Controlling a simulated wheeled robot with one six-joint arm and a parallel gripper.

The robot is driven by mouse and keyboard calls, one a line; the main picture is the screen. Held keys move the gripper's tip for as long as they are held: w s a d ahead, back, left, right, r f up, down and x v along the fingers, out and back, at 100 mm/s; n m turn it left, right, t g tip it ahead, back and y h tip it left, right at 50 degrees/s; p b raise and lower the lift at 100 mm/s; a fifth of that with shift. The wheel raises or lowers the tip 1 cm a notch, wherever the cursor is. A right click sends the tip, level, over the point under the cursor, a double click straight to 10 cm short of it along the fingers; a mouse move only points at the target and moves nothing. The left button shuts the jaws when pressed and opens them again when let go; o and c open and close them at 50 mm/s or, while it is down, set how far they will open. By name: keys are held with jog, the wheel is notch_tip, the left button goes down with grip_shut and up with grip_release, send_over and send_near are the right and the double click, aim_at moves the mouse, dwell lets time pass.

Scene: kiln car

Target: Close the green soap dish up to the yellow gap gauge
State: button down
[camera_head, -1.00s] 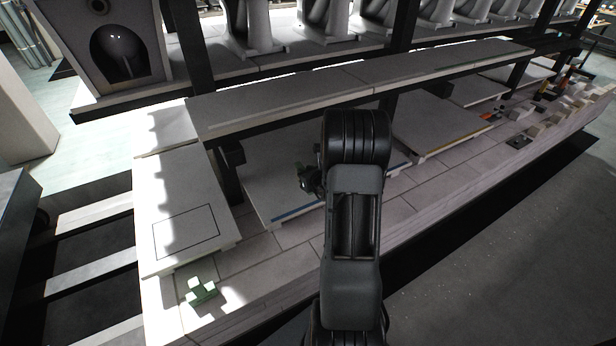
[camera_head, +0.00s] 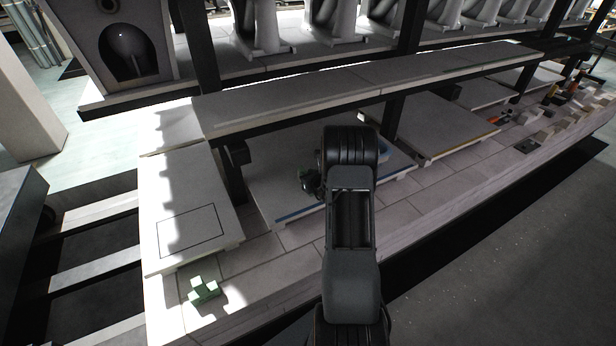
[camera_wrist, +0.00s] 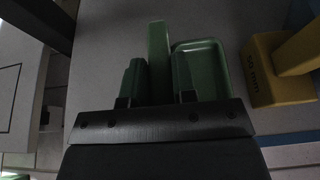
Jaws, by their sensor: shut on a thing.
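The green soap dish (camera_wrist: 206,60) is in the wrist view, a shallow rimmed tray with a green upright bar (camera_wrist: 158,48) at its left. My gripper (camera_wrist: 158,85) is shut on this green bar, with one finger at each side. The yellow gap gauge (camera_wrist: 262,82) is right of the dish, with dark lettering on its face. A narrow gap shows between dish and gauge.
A pale slab with a blue front edge (camera_head: 300,212) lies below the arm. A green cross-shaped piece (camera_head: 204,290) sits at the front left, near a slab with a drawn rectangle (camera_head: 190,230). A raised shelf beam (camera_head: 300,97) and dark posts (camera_head: 392,118) stand behind the arm.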

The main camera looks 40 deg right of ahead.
jog(key=shift+b, duration=0.35)
jog(key=shift+s+d+f+b, duration=0.1)
jog(key=shift+d+f+b, duration=0.1)
jog(key=shift+d, duration=0.25)
jog(key=shift+d+f+b, duration=0.15)
jog(key=shift+d, duration=0.4)
jog(key=shift+s+d, duration=0.1)
jog(key=shift+d, duration=0.6)
dwell(0.7)
jog(key=shift+f+b, duration=0.25)
jog(key=shift+b, duration=0.65)
dwell(2.5)
jog(key=c, duration=0.8)
grip_release()
jog(key=shift+c, duration=0.2)
jog(key=shift+s+a, duration=0.1)
jog(key=v, duration=1.3)
jog(key=shift+s, duration=0.35)
